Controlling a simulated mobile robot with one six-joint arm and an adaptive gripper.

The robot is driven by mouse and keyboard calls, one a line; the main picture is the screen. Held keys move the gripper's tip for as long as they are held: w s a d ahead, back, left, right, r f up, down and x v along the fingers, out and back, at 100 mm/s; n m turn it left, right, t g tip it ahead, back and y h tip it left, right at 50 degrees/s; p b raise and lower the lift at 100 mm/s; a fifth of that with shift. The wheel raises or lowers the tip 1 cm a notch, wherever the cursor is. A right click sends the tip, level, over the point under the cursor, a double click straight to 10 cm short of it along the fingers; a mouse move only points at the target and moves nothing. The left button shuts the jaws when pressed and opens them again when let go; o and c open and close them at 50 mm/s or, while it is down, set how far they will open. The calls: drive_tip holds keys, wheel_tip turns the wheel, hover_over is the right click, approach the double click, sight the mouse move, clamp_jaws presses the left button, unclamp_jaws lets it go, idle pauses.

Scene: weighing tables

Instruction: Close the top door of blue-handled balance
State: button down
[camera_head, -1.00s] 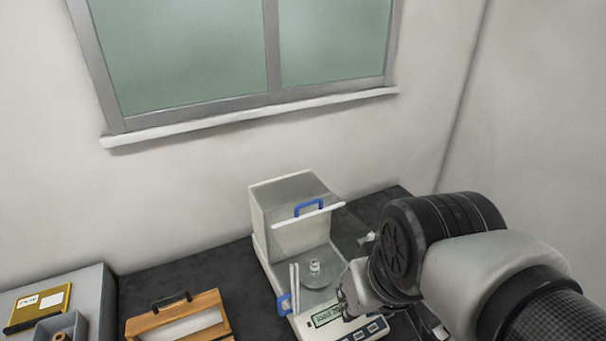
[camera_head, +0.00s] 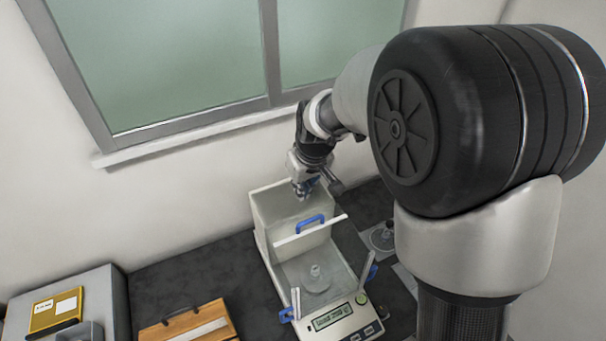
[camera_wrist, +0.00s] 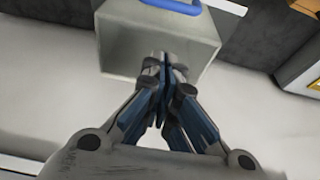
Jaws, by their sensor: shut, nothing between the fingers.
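The blue-handled balance stands on the dark table; its white front base carries a display (camera_head: 332,316). The top door's blue handle (camera_head: 310,224) sits on a white bar (camera_head: 292,238) at the front of the rear box (camera_head: 258,215). The space above the weighing pan (camera_head: 316,284) looks uncovered, so the top door appears slid back. My gripper (camera_head: 303,194) is shut and empty, pointing down at the rear of the box, behind the handle. In the wrist view its fingertips (camera_wrist: 165,60) overlap the box's edge (camera_wrist: 205,50), with the handle (camera_wrist: 172,4) beyond; contact is unclear.
Blue-handled side panels flank the pan, at left (camera_head: 287,314) and right (camera_head: 372,272). A small weight stands on the pan. A wooden box (camera_head: 180,325) and a grey case (camera_head: 110,300) lie left. The wall and window sill (camera_head: 200,138) are close behind my gripper.

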sight(296, 207)
drive_tip(key=x, duration=0.7)
drive_tip(key=shift+w+a+f, duration=0.1)
drive_tip(key=shift+f, duration=0.3)
drive_tip(key=s, duration=0.1)
drive_tip(key=s+d+r, duration=0.1)
drive_tip(key=s, duration=0.1)
drive_tip(key=shift+s+d+r, duration=0.15)
drive_tip(key=shift+d+r, duration=0.05)
drive_tip(key=shift+d, duration=0.05)
drive_tip(key=shift+s+d, duration=0.1)
drive_tip(key=shift+s, duration=0.1)
drive_tip(key=shift+w, duration=0.1)
